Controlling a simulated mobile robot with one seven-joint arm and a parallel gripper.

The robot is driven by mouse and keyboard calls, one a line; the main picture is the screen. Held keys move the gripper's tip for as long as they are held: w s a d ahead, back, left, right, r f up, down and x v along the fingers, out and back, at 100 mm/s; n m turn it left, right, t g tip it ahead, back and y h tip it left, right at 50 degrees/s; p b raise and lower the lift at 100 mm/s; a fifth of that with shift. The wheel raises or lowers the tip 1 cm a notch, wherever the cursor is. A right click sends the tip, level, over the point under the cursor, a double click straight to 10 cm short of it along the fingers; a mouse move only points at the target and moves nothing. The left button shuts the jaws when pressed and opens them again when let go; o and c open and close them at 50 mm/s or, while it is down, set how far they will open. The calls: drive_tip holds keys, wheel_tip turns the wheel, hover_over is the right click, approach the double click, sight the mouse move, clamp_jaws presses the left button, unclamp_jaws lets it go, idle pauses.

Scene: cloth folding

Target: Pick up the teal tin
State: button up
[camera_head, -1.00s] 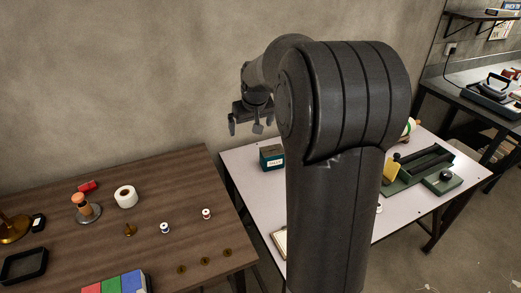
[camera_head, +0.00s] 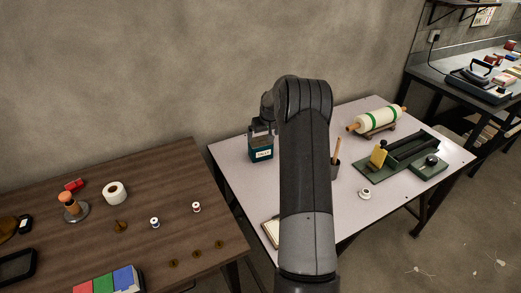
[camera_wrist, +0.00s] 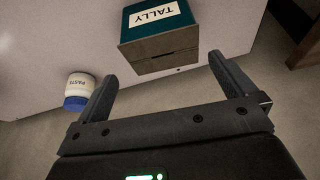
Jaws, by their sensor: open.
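The teal tin (camera_head: 261,155) is a boxy tin with a white label, standing on the pale table near its back left edge. In the wrist view the tin (camera_wrist: 130,30) shows its teal side with a white "TALLY" label and a brownish face with a dark slot. My gripper (camera_wrist: 162,68) is open, its two fingers spread on either side of the tin's near face; nothing is between them. In the head view my gripper (camera_head: 262,129) is just above and behind the tin, partly hidden by my arm.
A white jar labelled paste (camera_wrist: 77,87) stands beside the tin in the wrist view. A brown table (camera_head: 150,205) stands left.

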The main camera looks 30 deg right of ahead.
sight(261, 142)
drive_tip(key=x, duration=0.3)
drive_tip(key=shift+f, duration=0.15)
drive_tip(key=shift+s+a+x, duration=0.1)
drive_tip(key=shift+x, duration=1.25)
drive_tip(key=shift+s+a+x, duration=0.1)
drive_tip(key=shift+s+x, duration=0.05)
drive_tip(key=shift+x, duration=1.2)
drive_tip(key=shift+f, duration=0.15)
drive_tip(key=shift+c, duration=0.6)
drive_tip(key=c, duration=0.7)
